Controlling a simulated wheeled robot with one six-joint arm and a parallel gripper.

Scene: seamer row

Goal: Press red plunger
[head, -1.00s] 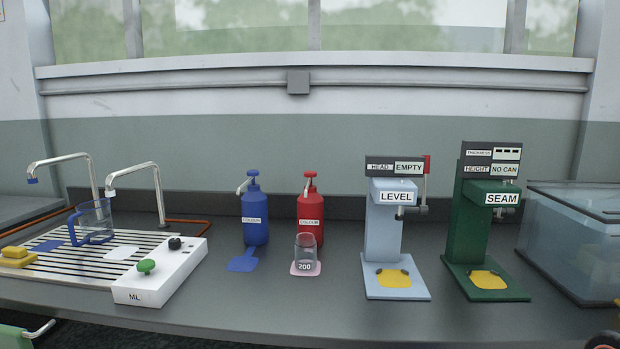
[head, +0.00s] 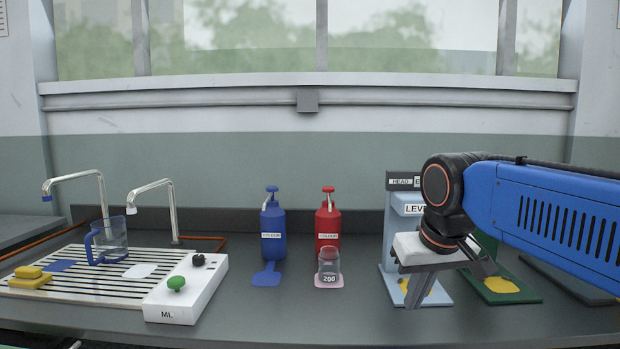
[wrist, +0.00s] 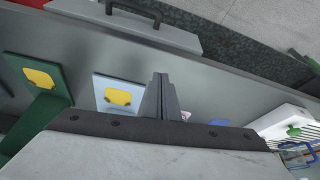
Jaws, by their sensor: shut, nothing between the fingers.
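The red pump bottle (head: 328,227) stands upright on the counter in the head view, with its red plunger (head: 328,190) raised on top. A small clear cup marked 200 (head: 328,262) stands on the pink pad (head: 334,281) in front of it. My gripper (head: 414,300) is to the right of the red bottle, in front of the pale blue LEVEL stand. Its fingers point down and are shut and empty; they also show closed together in the wrist view (wrist: 163,84). The red bottle is not visible in the wrist view.
A blue pump bottle (head: 272,232) stands left of the red one. The LEVEL stand (head: 395,250) and green SEAM stand (head: 490,250) are partly behind my arm. A drip tray (head: 90,290) with taps and a clear jug (head: 109,240) is at the left. The counter's front middle is clear.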

